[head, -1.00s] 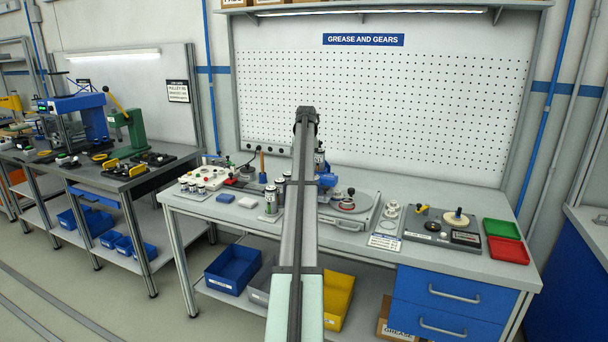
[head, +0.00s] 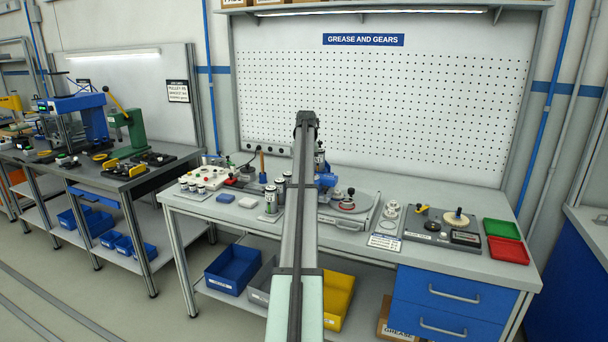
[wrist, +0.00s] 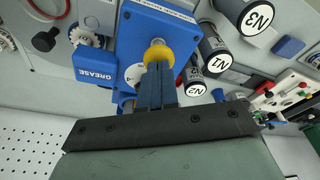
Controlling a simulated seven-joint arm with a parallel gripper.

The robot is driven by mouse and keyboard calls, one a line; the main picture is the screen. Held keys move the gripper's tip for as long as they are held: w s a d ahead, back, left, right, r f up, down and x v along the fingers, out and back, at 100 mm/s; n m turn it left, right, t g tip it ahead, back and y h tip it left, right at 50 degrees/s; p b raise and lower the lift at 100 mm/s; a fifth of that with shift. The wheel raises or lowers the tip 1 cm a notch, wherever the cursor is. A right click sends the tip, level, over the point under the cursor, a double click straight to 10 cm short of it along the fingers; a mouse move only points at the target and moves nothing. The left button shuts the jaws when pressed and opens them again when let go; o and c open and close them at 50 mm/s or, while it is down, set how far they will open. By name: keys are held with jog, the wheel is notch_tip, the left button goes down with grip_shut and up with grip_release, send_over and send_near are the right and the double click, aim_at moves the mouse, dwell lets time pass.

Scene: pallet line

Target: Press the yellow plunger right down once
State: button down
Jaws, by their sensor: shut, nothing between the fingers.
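My gripper (wrist: 157,66) is shut and empty. Its fingertips overlap the near edge of the yellow cap in the wrist view; I cannot tell whether they touch it. In the head view my arm hides the plunger and the gripper's tips. Only part of the blue grease device (head: 327,181) shows there, just right of the arm.
Canisters labelled N3 (wrist: 258,17), N1 (wrist: 219,66) and N2 (wrist: 195,88) stand close beside the block. A small gear (wrist: 86,37) is on its other side. On the bench, a green tray (head: 502,228) and a red tray (head: 509,251) sit at the right end.

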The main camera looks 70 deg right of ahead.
jog(key=shift+f, duration=1.1)
jog(key=shift+w+d+v, duration=0.1)
jog(key=shift+d+v, duration=0.1)
jog(key=shift+v, duration=0.95)
jog(key=shift+w+d+v, duration=0.15)
jog(key=shift+d+v, duration=0.05)
jog(key=shift+v, duration=0.9)
jog(key=shift+w+d+v, duration=0.1)
jog(key=shift+d+v, duration=0.1)
jog(key=shift+v, duration=0.95)
